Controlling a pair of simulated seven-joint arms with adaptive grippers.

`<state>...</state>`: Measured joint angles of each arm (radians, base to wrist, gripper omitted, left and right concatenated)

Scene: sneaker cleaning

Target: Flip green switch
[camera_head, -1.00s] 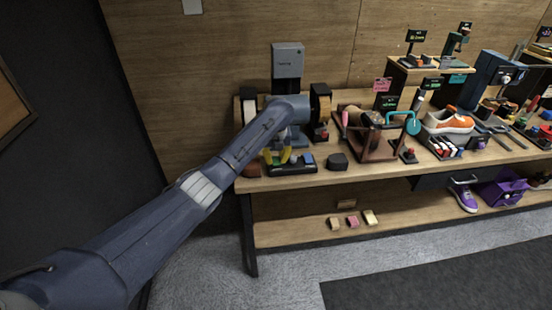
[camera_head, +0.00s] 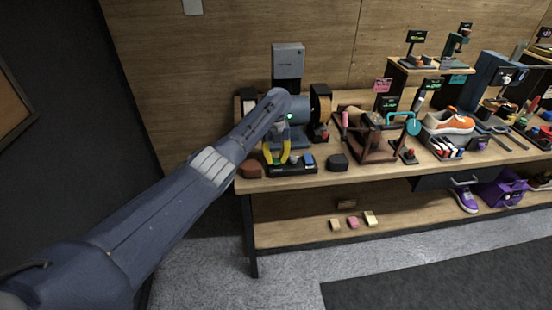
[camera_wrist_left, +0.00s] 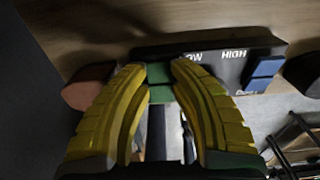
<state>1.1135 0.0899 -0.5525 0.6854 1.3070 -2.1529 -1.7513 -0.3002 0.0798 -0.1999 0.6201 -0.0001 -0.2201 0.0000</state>
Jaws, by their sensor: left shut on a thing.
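The green switch (camera_wrist_left: 158,74) sits on a dark control box (camera_wrist_left: 215,48) marked LOW and HIGH in the left wrist view. The yellow fingertips of my left gripper (camera_wrist_left: 160,68) close around it from both sides and partly hide it. A green light (camera_head: 290,116) shows on the blue-grey wheel machine (camera_head: 300,107) behind. My right gripper is not in view.
A blue switch (camera_head: 307,159) sits on the box's right part. A brown rounded object (camera_head: 250,170) lies just left of the box and a dark block (camera_head: 337,161) just right. The machine's wheel (camera_head: 321,104) stands close behind. The bench front edge is near.

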